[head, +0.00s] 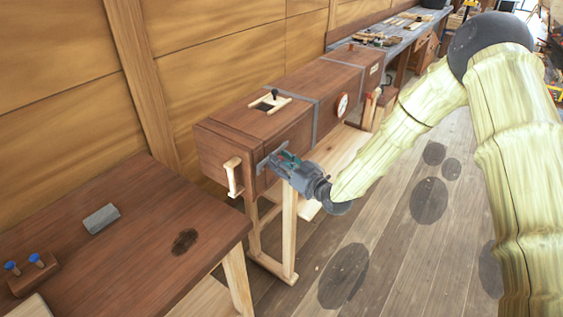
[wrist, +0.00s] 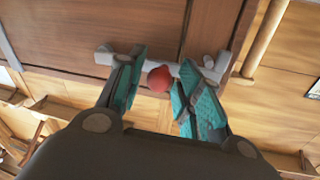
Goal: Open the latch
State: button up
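The latch (wrist: 170,67) is a grey metal bar with a red ball knob (wrist: 159,79), mounted on the brown wooden chest. In the head view its grey metal (head: 262,166) shows at the near end of the chest's front, partly hidden by my gripper. My gripper (head: 279,160) is at the latch. In the wrist view my gripper (wrist: 161,64) has its two teal-padded fingers spread, one on each side of the red knob. Small gaps seem to show between the knob and the pads; whether either pad touches it is unclear.
The long wooden chest (head: 232,118) stands on a light wood frame along the wall, with a pale handle (head: 232,177) on its near end. A brown table (head: 140,240) with a grey block (head: 101,219) is at the left. Open plank floor lies right of the chest.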

grip_shut()
jog(key=shift+r, duration=0.1)
